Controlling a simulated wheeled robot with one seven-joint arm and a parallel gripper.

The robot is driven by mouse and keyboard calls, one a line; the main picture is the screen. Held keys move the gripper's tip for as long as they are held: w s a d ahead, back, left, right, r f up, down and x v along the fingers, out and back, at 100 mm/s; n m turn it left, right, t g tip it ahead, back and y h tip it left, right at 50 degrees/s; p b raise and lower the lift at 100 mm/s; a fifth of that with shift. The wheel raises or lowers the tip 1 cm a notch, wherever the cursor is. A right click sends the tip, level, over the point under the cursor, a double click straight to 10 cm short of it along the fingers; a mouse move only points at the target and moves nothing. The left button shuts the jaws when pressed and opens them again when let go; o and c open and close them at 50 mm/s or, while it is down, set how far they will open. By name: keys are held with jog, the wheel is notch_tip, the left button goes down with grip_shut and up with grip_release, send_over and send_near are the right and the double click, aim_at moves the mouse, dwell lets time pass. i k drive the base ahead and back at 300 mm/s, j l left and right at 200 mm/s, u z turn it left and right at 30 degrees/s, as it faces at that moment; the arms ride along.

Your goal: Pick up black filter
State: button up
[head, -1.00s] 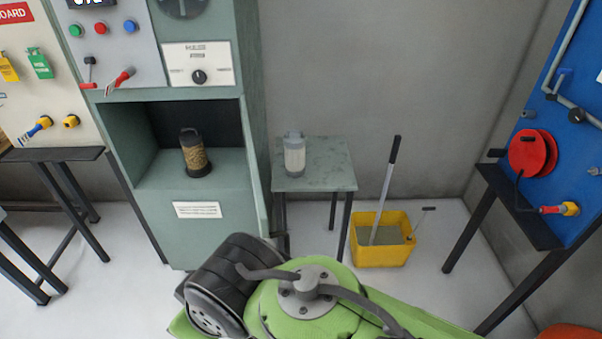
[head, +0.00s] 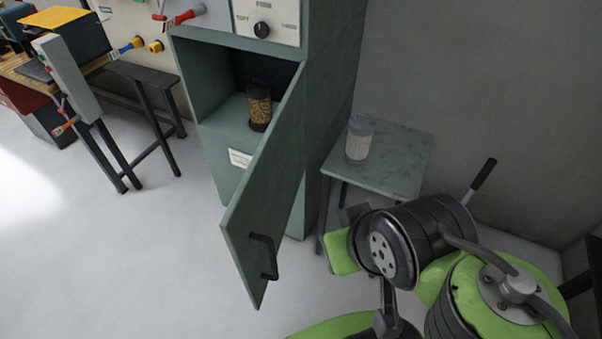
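The black filter (head: 259,107), a canister with a black cap and base and a tan body, stands upright in the open compartment of the green-grey cabinet (head: 219,128). The cabinet door (head: 268,192) stands open with its handle near the lower end. The door's upper edge comes close to the right side of the filter in this view. My arm fills the lower right, well apart from the filter. My gripper's fingers cannot be made out.
A pale filter canister (head: 360,140) stands on a small green-grey table (head: 396,168) right of the cabinet. A dark bench (head: 142,76) is on the left. White floor is clear left of the door. A mop handle (head: 483,174) rises behind my arm.

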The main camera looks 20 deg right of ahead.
aim_at(258, 92)
jog(key=j+u, duration=0.1)
jog(key=u, duration=0.3)
jog(key=j+u, duration=0.1)
jog(key=u, duration=0.25)
jog(key=i+j+u, duration=0.1)
jog(key=u, duration=0.65)
jog(key=i+j+u, duration=0.25)
jog(key=u, duration=0.15)
jog(key=i+j+u, duration=0.15)
jog(key=i+u, duration=0.25)
jog(key=i+z, duration=0.75)
jog(key=i+j+z, duration=0.15)
jog(key=i+z, duration=0.2)
jog(key=i+l+z, duration=0.15)
jog(key=i+z, duration=0.25)
jog(key=i+l+z, duration=0.1)
jog(key=i+z, duration=0.55)
jog(key=z, duration=0.2)
jog(key=i+j+z, duration=0.25)
jog(key=z, duration=0.15)
jog(key=i+j+z, duration=0.1)
jog(key=z, duration=0.15)
jog(key=i+j+z, duration=0.1)
jog(key=z, duration=0.15)
jog(key=i+l, duration=0.25)
